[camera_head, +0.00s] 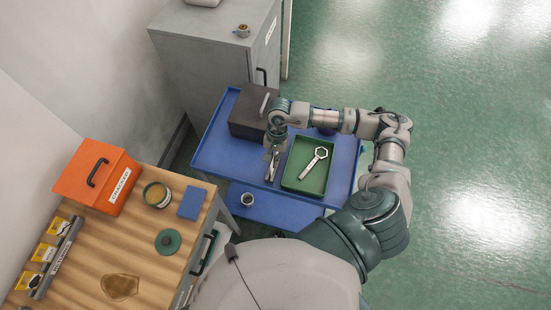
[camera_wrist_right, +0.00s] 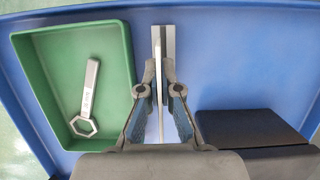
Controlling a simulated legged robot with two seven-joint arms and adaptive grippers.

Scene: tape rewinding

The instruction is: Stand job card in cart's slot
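The blue cart (camera_head: 215,150) stands in the middle of the head view. My right gripper (camera_head: 272,165) is over its top, left of the green tray (camera_head: 291,183). In the right wrist view my right gripper (camera_wrist_right: 158,72) has its fingertips close together on a thin pale card (camera_wrist_right: 158,110), seen edge-on and upright between the fingers. A narrow grey slotted holder (camera_wrist_right: 168,45) lies on the cart top beyond the fingertips, in line with the card. I cannot tell whether the card's far edge is inside the slot. My left gripper is not in view.
A wrench (camera_head: 313,163) lies in the tray. A dark box (camera_head: 250,115) stands at the cart's back left. A grey cabinet (camera_head: 200,60) is behind. A wooden bench (camera_head: 130,240) at left holds an orange box (camera_head: 85,170), a tin (camera_head: 156,195) and a blue booklet (camera_head: 193,203).

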